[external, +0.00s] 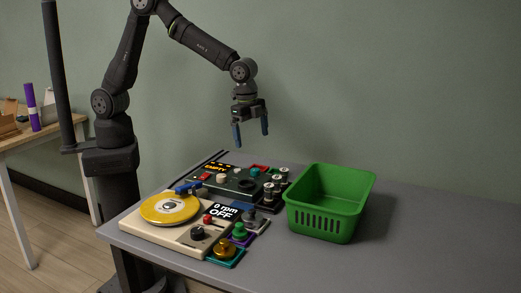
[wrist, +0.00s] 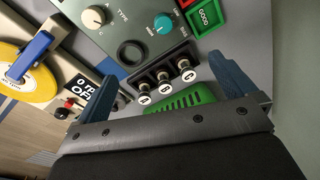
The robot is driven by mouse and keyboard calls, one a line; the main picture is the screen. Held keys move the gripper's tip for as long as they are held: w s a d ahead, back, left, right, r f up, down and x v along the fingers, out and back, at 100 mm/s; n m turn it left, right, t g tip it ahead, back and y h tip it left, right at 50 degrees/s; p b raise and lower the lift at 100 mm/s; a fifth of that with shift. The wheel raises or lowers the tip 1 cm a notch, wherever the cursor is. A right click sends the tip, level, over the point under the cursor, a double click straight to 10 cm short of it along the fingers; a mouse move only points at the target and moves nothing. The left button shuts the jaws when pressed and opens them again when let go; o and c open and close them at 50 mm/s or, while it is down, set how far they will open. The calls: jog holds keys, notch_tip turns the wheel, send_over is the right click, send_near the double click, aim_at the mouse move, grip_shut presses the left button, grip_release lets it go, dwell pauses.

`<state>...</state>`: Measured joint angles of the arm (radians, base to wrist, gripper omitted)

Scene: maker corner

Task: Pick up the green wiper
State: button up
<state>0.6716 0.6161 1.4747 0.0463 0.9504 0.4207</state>
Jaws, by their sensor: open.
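A small green knob-like piece (external: 240,231) stands on a purple square pad near the table's front edge in the external view. It is the likeliest match for the green wiper, but I cannot tell for sure. I cannot make it out in the wrist view. My gripper (external: 251,138) hangs above the back of the dark green panel, pointing down, well apart from the piece. Its two blue fingers are spread with nothing between them. In the wrist view my gripper (wrist: 165,90) is over the row of labelled black posts (wrist: 162,84).
A green basket (external: 332,205) stands to the right. A turntable with a yellow disc (external: 170,208) is at front left, beside the dark green control panel (external: 232,185). A gold knob (external: 225,249) and a grey knob (external: 251,217) flank the green piece.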

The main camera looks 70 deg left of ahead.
aim_at(240, 223)
jog(key=shift+c, duration=0.2)
jog(key=c, duration=1.1)
jog(key=w+d+f+t+h, duration=0.1)
jog(key=d+t+h, duration=0.1)
jog(key=d, duration=0.1)
jog(key=w+d+m+t+h, duration=0.1)
jog(key=d+h, duration=0.1)
jog(key=d, duration=0.2)
jog(key=w+d+f+t+h, duration=0.1)
jog(key=d+t, duration=0.1)
jog(key=d, duration=0.1)
jog(key=shift+w+d+f+t+h, duration=0.1)
jog(key=shift+d+f+t+h, duration=0.2)
jog(key=shift+d+h, duration=0.1)
jog(key=s+d+m+g+h, duration=0.2)
jog(key=s+d+g+h, duration=0.15)
jog(key=s, duration=0.45)
jog(key=s+d+m+g+h, duration=0.25)
jog(key=s+d+h, duration=0.2)
jog(key=s, duration=0.35)
jog(key=shift+g+y, duration=0.3)
jog(key=shift+g, duration=0.1)
jog(key=f, duration=0.2)
jog(key=d+f, duration=0.1)
jog(key=f, duration=0.5)
jog(key=shift+d+f, duration=0.1)
jog(key=shift+d, duration=0.1)
jog(key=shift+x, duration=3.3)
